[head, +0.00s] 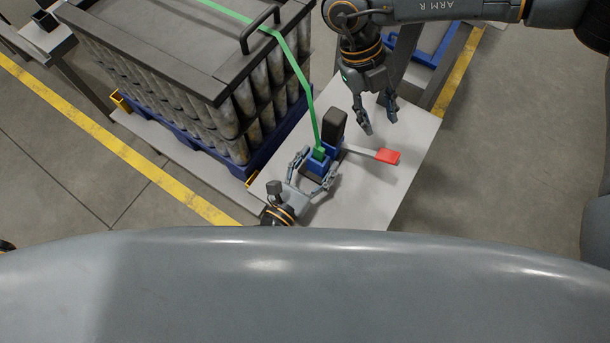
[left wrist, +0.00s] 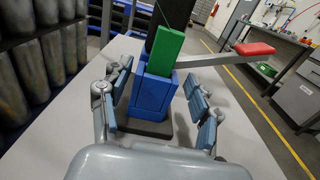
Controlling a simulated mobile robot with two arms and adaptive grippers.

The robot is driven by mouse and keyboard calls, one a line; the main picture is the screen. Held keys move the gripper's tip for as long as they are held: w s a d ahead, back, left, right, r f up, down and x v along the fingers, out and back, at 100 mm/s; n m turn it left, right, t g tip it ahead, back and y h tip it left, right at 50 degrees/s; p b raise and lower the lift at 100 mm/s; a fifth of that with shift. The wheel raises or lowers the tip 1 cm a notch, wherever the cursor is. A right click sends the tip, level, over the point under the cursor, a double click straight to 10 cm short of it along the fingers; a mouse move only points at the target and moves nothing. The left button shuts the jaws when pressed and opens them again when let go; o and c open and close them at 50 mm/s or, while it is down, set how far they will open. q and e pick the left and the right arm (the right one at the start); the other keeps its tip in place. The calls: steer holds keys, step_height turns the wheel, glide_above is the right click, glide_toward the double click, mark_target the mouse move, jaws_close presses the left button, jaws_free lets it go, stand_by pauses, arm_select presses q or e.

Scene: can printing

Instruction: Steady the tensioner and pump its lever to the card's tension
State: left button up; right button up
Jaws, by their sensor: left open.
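The tensioner (head: 318,160) has a blue body, a dark upright block behind it and a green strap (head: 305,85) running into it. It also shows upright in the left wrist view (left wrist: 152,95). Its grey lever ends in a red grip (head: 387,156) and sticks out to the right, roughly level; the grip shows in the left wrist view (left wrist: 254,49). My left gripper (head: 318,168) is open, its fingers on either side of the blue body with gaps visible in the left wrist view (left wrist: 158,85). My right gripper (head: 380,124) is open and empty above the lever. No card is legible.
A pale table top (head: 385,200) carries the tensioner. At left, a strapped stack of grey cans under a dark lid (head: 160,62) with a handle (head: 260,30) stands on a blue pallet (head: 185,138). Yellow floor lines run past. The table right of the lever is clear.

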arm_select(q)
steer(key=shift+x, duration=0.75)
steer(key=c, duration=1.2)
steer(key=shift+s+d, duration=0.1)
jaws_close()
